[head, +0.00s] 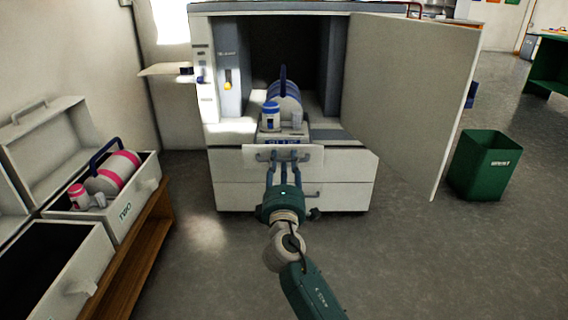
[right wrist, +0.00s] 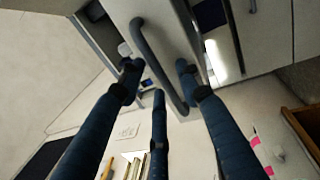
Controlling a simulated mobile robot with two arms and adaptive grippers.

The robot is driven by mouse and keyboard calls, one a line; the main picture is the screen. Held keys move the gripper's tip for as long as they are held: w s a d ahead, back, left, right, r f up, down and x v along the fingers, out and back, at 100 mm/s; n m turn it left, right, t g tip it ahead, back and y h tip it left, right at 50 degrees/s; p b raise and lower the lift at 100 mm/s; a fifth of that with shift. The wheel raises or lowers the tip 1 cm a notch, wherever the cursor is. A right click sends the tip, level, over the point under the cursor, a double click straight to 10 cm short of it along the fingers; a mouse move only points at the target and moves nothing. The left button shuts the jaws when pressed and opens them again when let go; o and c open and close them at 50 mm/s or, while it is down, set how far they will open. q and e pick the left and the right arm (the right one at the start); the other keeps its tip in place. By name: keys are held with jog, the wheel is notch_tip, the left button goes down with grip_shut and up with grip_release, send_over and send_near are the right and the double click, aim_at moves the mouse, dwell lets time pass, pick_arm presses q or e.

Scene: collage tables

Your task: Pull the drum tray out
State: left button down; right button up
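The drum tray (head: 255,158) is at the front of the open white machine. A blue-and-white drum (head: 290,97) with a dark blue handle sits above it, beside a small blue-and-white bottle (head: 270,117). My right gripper (head: 284,165) is in front of the tray's front panel, its blue fingers reaching toward it. In the right wrist view a dark curved handle (right wrist: 152,52) runs between the fingertips of the right gripper (right wrist: 160,75). The fingers are spread, and gaps show beside the bar. My left gripper is out of view.
The machine's door (head: 408,95) stands open to the right. A green bin (head: 483,165) stands on the floor beyond it. At the left, a wooden bench (head: 140,240) bears open white cases, one holding a pink-and-white drum (head: 114,172). The floor in front is clear.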

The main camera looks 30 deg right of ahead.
jog(key=v, duration=1.2)
jog(key=shift+d, duration=0.1)
